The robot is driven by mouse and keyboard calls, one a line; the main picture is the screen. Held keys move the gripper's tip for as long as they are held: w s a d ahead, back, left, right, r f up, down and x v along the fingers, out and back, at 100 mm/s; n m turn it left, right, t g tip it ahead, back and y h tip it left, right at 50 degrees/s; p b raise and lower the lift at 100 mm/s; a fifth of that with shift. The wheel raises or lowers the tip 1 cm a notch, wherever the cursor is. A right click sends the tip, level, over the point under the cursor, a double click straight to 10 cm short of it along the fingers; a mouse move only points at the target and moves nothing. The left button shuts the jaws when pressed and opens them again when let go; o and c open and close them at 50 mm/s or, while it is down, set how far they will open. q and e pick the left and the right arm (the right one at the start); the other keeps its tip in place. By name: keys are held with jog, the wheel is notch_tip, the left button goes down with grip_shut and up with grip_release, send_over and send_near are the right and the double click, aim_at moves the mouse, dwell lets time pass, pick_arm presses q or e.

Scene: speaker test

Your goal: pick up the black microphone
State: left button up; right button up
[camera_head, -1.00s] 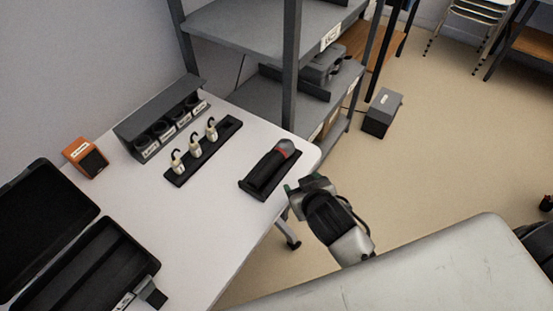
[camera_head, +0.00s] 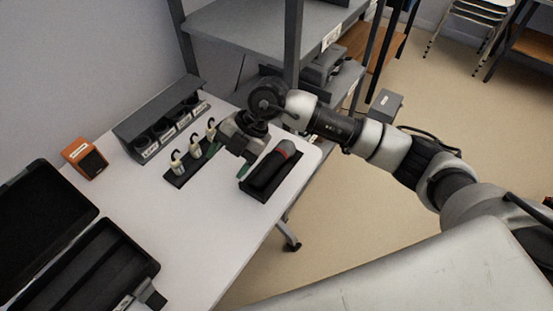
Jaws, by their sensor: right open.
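The black microphone (camera_head: 265,175) lies in a low black holder (camera_head: 283,185) near the table's right edge. It has a red band near its rounded grey head, which points up and right in the picture. My right gripper (camera_head: 228,161) is open and empty. It is over the table just left of the microphone, with its green-tipped fingers spread between the holder and the black strip with the small cream plugs. One fingertip appears close to the holder's left edge; I cannot tell if it touches. My left gripper is out of view.
A black strip (camera_head: 179,180) with cream plugs and a grey rack (camera_head: 146,150) of labelled round sockets stand left of the gripper. An orange box (camera_head: 82,152) and an open black case (camera_head: 72,285) are farther left. Grey shelves (camera_head: 238,30) rise behind. The table's front middle is clear.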

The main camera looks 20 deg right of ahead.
jog(key=w+d+m+h, duration=0.1)
jog(key=d+h, duration=0.1)
jog(key=d, duration=0.1)
jog(key=w+d+m+h, duration=0.1)
jog(key=w+d+h, duration=0.1)
jog(key=d, duration=0.2)
jog(key=w+d+t+h, duration=0.1)
jog(key=d+h, duration=0.2)
jog(key=d, duration=0.1)
jog(key=shift+w+r+m, duration=0.15)
jog(key=shift+w+m, duration=0.05)
jog(key=shift+m, duration=0.2)
send_over(276, 157)
jog(key=f, duration=0.4)
jog(key=shift+w+a+f, duration=0.1)
jog(key=shift+a+f, duration=0.15)
jog(key=shift+f, duration=0.05)
jog(key=f, duration=0.5)
jog(key=shift+d+f+p, duration=0.2)
jog(key=shift+f+p, duration=0.2)
jog(key=shift+r, duration=0.1)
jog(key=c, duration=1.1)
